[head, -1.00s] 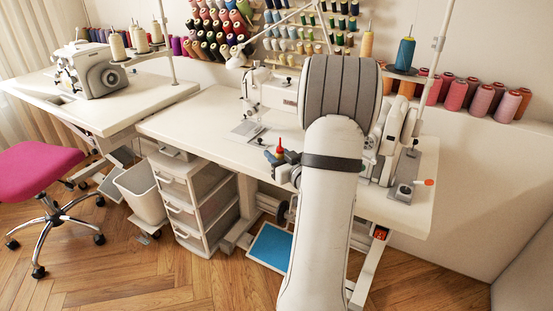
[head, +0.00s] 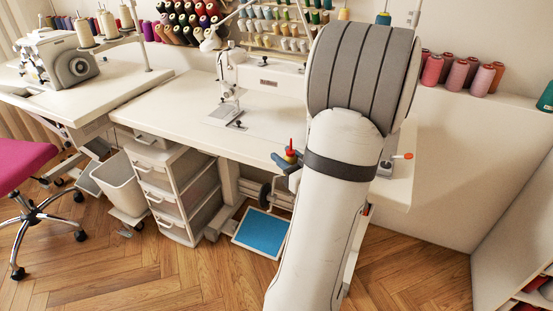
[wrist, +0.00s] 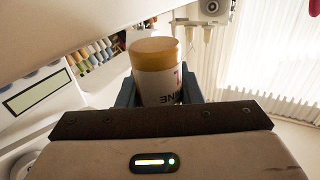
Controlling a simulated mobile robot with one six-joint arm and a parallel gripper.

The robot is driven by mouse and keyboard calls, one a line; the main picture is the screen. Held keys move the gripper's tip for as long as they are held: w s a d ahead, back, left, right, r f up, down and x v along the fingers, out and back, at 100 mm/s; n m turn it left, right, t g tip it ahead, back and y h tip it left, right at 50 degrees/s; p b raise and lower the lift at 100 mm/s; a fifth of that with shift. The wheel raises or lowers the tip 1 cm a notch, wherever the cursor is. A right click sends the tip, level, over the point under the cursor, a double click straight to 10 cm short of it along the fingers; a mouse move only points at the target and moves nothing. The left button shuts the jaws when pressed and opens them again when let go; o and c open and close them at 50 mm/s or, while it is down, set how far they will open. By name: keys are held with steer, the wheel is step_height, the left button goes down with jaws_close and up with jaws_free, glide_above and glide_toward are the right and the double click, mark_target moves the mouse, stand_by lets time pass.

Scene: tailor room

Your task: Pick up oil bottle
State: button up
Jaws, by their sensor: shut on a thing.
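The oil bottle (wrist: 158,82) shows in the wrist view as a yellowish and white cylinder with dark lettering, between the two dark blue-grey fingers of my gripper (wrist: 158,92). My gripper is shut on it. In the head view, a red pointed tip (head: 291,146) rises above my blue-grey gripper (head: 289,160), beside the front edge of the white sewing table (head: 160,102). The bottle looks upright there. My arm hides part of the table and the objects behind it.
A white sewing machine (head: 270,82) stands on the table. A drawer unit (head: 178,190) and a white bin (head: 122,184) stand below it. Thread spools (head: 458,73) line the right ledge. A pink chair (head: 22,165) is at left. The front wooden floor is open.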

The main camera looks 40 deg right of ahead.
steer(key=shift+s+a+f+b, duration=0.15)
steer(key=shift+s+b, duration=0.7)
steer(key=shift+b, duration=0.45)
steer(key=shift+s+d+f+b, duration=0.1)
steer(key=shift+s+b, duration=0.7)
steer(key=shift+b, duration=0.45)
steer(key=shift+s+a+r+b, duration=0.15)
steer(key=shift+s+b, duration=0.35)
steer(key=shift+b, duration=0.15)
